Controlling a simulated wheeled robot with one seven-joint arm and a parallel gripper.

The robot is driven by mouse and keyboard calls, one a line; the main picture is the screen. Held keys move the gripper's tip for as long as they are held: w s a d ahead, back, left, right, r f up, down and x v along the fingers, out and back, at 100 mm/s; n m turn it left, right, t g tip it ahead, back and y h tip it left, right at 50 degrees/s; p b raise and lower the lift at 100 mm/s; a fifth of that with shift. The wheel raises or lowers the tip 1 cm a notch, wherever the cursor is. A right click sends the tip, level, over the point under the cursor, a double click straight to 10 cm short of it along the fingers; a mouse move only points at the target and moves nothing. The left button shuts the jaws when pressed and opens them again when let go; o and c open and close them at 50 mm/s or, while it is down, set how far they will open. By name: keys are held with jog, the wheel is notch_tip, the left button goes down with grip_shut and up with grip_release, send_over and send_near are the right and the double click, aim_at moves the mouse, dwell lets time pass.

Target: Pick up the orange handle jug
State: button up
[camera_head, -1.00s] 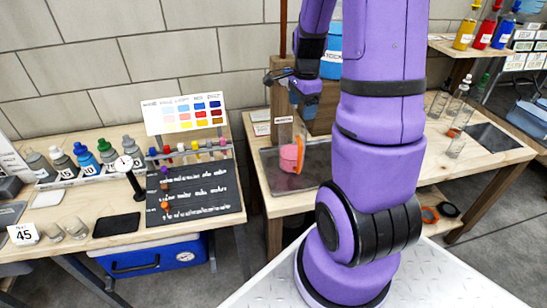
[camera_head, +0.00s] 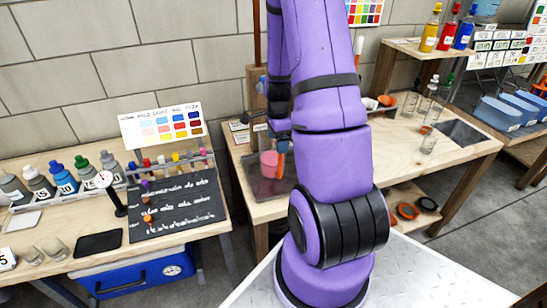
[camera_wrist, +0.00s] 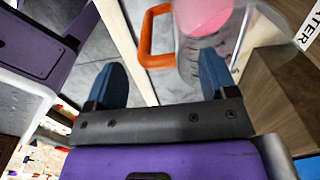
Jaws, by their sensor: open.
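The jug (camera_head: 268,164) is clear with pink contents and an orange handle (camera_head: 281,161). It stands on a dark mat on the wooden table behind my arm. My gripper (camera_head: 279,126) is at the jug's top, partly hidden by my arm. In the wrist view my gripper (camera_wrist: 162,78) has its two blue fingers wide apart with nothing between them. The orange handle (camera_wrist: 146,40) lies just beyond the fingertips, toward the gap. The jug's clear body with pink contents (camera_wrist: 205,14) is beyond the right finger, cut off by the frame's top.
A wooden block (camera_wrist: 285,95) is close on the right in the wrist view. Left in the head view, a table holds capped bottles (camera_head: 62,178), a black board (camera_head: 180,205) and a colour chart (camera_head: 160,124). Clear glassware (camera_head: 428,142) stands on the right table.

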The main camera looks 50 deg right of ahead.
aim_at(274, 156)
jog(key=shift+s+f, duration=0.15)
jog(key=shift+f, duration=0.95)
jog(key=shift+s+f, duration=0.1)
jog(key=shift+f, duration=1)
jog(key=c, duration=1.4)
jog(key=shift+r, duration=0.15)
